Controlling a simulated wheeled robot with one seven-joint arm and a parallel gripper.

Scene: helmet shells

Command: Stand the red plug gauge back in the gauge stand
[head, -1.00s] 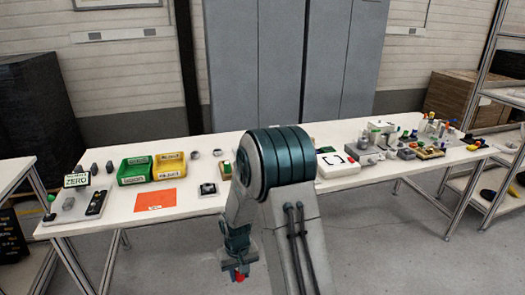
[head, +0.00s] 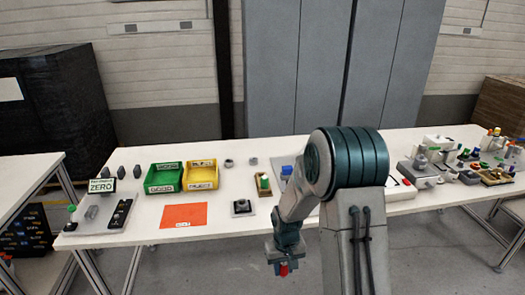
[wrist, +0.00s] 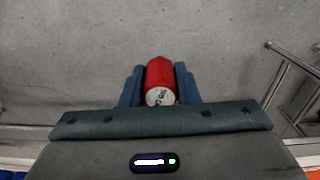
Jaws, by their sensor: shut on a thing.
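My gripper (head: 283,262) is shut on the red plug gauge (head: 284,270), in front of the table's near edge and over the floor. In the wrist view the red gauge (wrist: 159,72) sits between both fingers of my gripper (wrist: 159,88), with its pale marked end face towards the camera. A small wooden stand (head: 262,192) with a green piece in it is on the table, behind and left of my arm. It may be the gauge stand, but I cannot tell for sure. My arm hides part of the table to its right.
The white table (head: 340,222) bears an orange sheet (head: 184,216), a green bin (head: 163,190), a yellow bin (head: 199,187) and a dark square device (head: 243,207). Several small things crowd its right end. Grey floor is clear in front. Another table (head: 30,170) stands at left.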

